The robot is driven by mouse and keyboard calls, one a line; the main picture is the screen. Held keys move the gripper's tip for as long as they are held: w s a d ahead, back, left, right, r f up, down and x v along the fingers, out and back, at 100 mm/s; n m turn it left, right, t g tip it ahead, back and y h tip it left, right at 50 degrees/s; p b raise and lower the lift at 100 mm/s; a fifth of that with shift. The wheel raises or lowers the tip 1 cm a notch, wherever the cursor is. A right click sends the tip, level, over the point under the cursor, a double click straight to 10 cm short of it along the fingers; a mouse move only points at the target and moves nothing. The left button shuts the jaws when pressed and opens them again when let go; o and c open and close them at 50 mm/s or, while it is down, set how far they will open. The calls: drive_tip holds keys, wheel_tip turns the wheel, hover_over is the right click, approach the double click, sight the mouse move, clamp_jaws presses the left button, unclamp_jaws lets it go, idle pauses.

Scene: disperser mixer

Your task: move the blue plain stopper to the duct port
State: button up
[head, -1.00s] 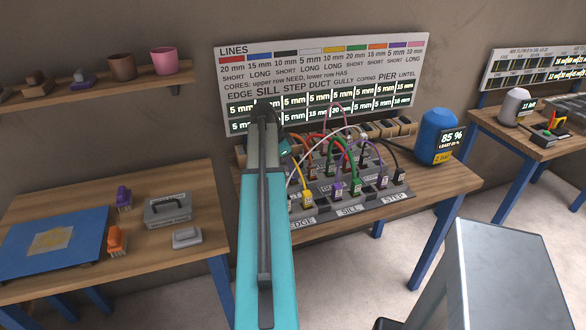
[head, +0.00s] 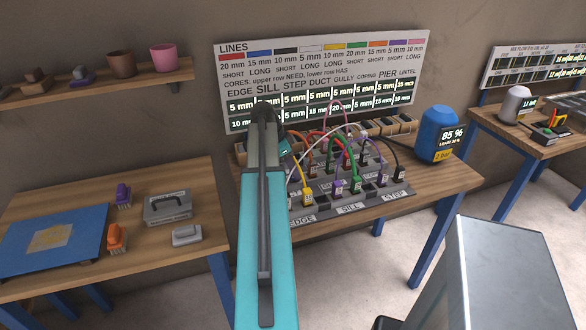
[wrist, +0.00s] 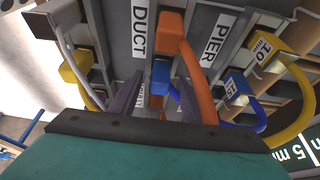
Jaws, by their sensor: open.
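In the wrist view a blue block (wrist: 160,76) shows between the fingers of my gripper (wrist: 156,98). A blue-purple cable is beside it, and I cannot tell whether this block is the plain stopper. The fingers are apart, one on each side of it, and no grasp shows. The duct label (wrist: 139,30) lies beyond the fingers, with the pier label (wrist: 215,38) to its right. The duct port's opening is not clear. In the head view my arm hides the fingers and part of the port panel (head: 325,212).
An orange plug (wrist: 168,22) and its thick cable run close to the right finger. A blue plug marked 15 (wrist: 237,85) and yellow plugs (wrist: 262,48) crowd nearby. In the head view, arched cables fill the panel, with a blue tank (head: 437,134) to its right.

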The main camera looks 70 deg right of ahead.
drive_tip(key=shift+r, duration=0.1)
drive_tip(key=b+v, duration=0.2)
drive_tip(key=v, duration=1.1)
drive_tip(key=shift+a+r+b, duration=0.15)
drive_tip(key=shift+r+b, duration=0.1)
drive_tip(key=shift+b, duration=0.05)
idle(1.0)
